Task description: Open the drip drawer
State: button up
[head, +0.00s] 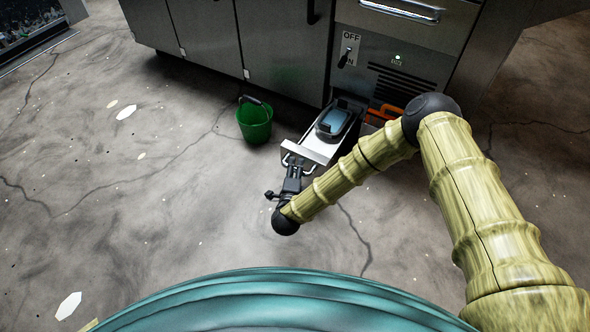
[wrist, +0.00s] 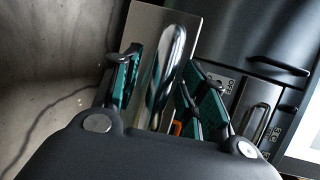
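The drip drawer (head: 316,148) is low under the steel counter and stands pulled out over the floor. Its pale metal front carries a bar handle, and a blue-lidded item (head: 334,121) sits inside it. My gripper (head: 293,172) is at the drawer front, by the handle. In the wrist view, the shiny handle (wrist: 172,62) lies between my two green-padded fingers (wrist: 158,88), in front of the drawer's front plate (wrist: 147,35). The fingers are spread, with visible gaps beside the handle. Their exact contact with it is hard to tell.
A green bucket (head: 254,122) stands on the floor left of the drawer. An OFF/ON switch (head: 348,50) and a vent (head: 400,87) are on the panel above. An orange item (head: 381,115) shows behind my arm. The floor at left is mostly open.

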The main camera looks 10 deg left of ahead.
jog(key=shift+s, duration=0.1)
jog(key=s+r, duration=0.2)
jog(key=s, duration=0.9)
jog(key=shift+s+d, duration=0.3)
jog(key=shift+d, duration=0.1)
jog(key=s+d+f+n+g+y, duration=0.1)
jog(key=s+d+f+n+g, duration=0.4)
jog(key=d, duration=0.3)
jog(key=s+d+f+n+g+y, duration=0.1)
jog(key=s+d+f+n+g, duration=0.3)
jog(key=s+d+n, duration=0.35)
jog(key=s+d+r+n+g+h, duration=0.3)
jog(key=s+d+n+g, duration=0.3)
jog(key=s+d, duration=1.15)
notch_tip(320, 180, up, 37)
jog(key=w+d+g+p, duration=0.1)
jog(key=p, duration=3.6)
jog(key=shift+d+m, duration=0.35)
